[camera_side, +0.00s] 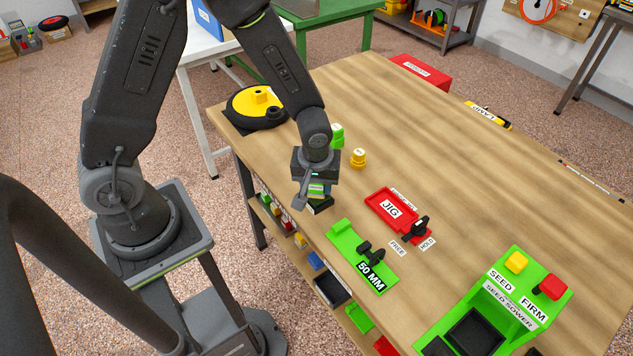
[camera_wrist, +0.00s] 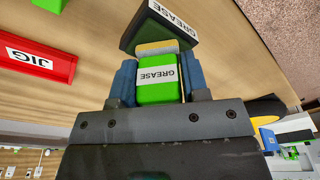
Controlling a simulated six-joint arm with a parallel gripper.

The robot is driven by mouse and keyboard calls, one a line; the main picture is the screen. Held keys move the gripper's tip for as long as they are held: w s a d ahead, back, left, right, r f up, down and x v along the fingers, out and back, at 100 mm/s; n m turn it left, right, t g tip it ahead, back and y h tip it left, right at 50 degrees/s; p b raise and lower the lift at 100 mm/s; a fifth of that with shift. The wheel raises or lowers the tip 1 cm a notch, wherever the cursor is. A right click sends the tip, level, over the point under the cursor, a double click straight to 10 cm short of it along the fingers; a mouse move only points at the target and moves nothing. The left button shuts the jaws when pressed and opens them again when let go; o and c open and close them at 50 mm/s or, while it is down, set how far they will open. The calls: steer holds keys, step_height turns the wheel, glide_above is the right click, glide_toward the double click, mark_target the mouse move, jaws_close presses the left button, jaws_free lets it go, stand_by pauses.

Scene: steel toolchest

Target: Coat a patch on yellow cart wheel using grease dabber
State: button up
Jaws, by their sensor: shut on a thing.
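My gripper (camera_side: 316,188) is shut on the green grease dabber (camera_wrist: 157,82), which has a white GREASE label. The dabber's pale yellow pad (camera_wrist: 157,48) points away from my gripper, at the dark grease holder (camera_wrist: 165,22), also labelled GREASE. The holder (camera_side: 321,206) sits on the bench below my gripper, near the front edge. I cannot tell whether the pad touches it. The yellow cart wheel (camera_side: 247,100) with its black tyre lies flat at the bench's far left corner, left of my gripper. Part of it shows at the right of the wrist view (camera_wrist: 262,108).
A green item (camera_side: 337,133) and a yellow knobbed piece (camera_side: 358,158) stand behind my gripper. A red JIG tray (camera_side: 378,199), green 50 MM fixture (camera_side: 347,244) and green seed sower (camera_side: 535,310) lie to the right. The bench's back middle is clear.

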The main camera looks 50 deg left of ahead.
stand_by(0.3)
steer(key=shift+r, duration=3.45)
